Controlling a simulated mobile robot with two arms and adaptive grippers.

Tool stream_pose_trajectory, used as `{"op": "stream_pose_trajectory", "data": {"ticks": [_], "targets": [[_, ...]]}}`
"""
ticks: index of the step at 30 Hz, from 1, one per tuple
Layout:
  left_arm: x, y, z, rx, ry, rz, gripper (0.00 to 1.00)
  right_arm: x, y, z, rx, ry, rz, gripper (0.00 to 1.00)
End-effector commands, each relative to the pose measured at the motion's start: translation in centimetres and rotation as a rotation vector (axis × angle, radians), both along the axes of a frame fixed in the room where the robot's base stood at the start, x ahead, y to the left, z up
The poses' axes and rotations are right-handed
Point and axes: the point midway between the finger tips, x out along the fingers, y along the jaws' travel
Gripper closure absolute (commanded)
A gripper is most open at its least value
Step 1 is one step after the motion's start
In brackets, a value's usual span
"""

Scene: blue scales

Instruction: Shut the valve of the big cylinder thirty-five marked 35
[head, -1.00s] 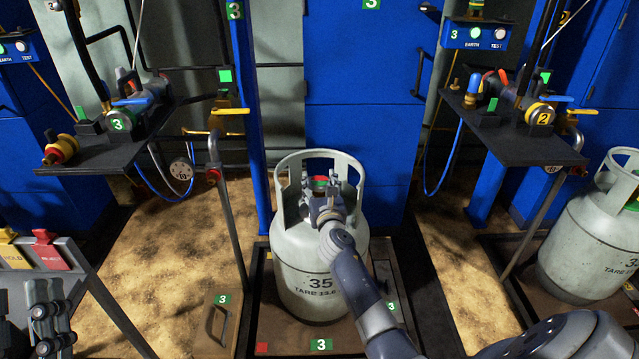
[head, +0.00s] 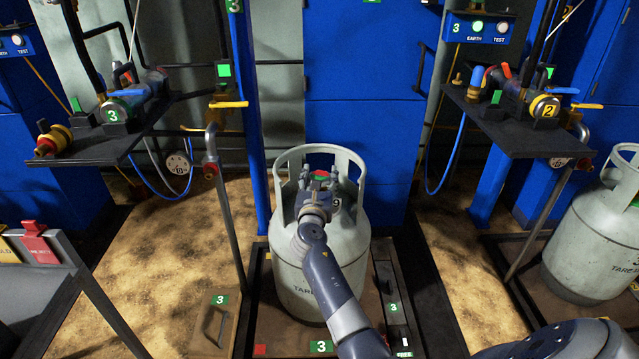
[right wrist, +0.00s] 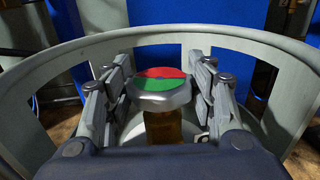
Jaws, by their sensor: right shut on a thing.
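The big grey cylinder (head: 288,250) stands upright on a platform in the middle of the head view. Part of "TARE" shows on its side; my right arm hides the rest of the marking. Inside its open collar is the valve handwheel (head: 321,174), with a red and green top. In the right wrist view the handwheel (right wrist: 160,90) has a silver rim and sits above a brass stem. My right gripper (head: 319,182) is inside the collar, shut on the handwheel, one finger on each side. My left gripper is out of view.
The collar (head: 356,172) surrounds my right gripper closely. Black shelves with valves and pipes stand left (head: 100,145) and right (head: 500,130). Another grey cylinder (head: 590,245) stands at the right. A red reject bin flap (head: 38,245) is at lower left.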

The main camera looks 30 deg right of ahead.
Motion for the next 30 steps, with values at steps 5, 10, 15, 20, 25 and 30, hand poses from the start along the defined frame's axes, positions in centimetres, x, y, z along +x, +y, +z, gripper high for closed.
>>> {"op": "stream_pose_trajectory", "data": {"ticks": [5, 10, 15, 20, 25, 30], "targets": [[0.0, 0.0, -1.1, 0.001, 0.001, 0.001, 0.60, 0.1, 0.1, -0.1, 0.001, -0.002, -0.081, 0.73], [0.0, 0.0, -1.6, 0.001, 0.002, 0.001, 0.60, 0.1, 0.0, -0.1, 0.000, 0.000, -0.173, 0.73], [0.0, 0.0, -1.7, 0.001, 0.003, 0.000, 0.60, 0.1, 0.0, 0.1, -0.001, 0.000, -0.244, 0.73], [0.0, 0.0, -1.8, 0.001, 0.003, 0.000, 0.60, 0.0, 0.0, 0.0, -0.001, 0.001, -0.280, 0.73], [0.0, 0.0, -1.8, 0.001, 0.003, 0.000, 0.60, 0.0, -0.1, 0.1, -0.001, 0.000, -0.292, 0.73], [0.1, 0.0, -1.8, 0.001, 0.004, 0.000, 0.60, 0.0, -0.1, 0.1, -0.001, 0.000, -0.293, 0.73]]}}
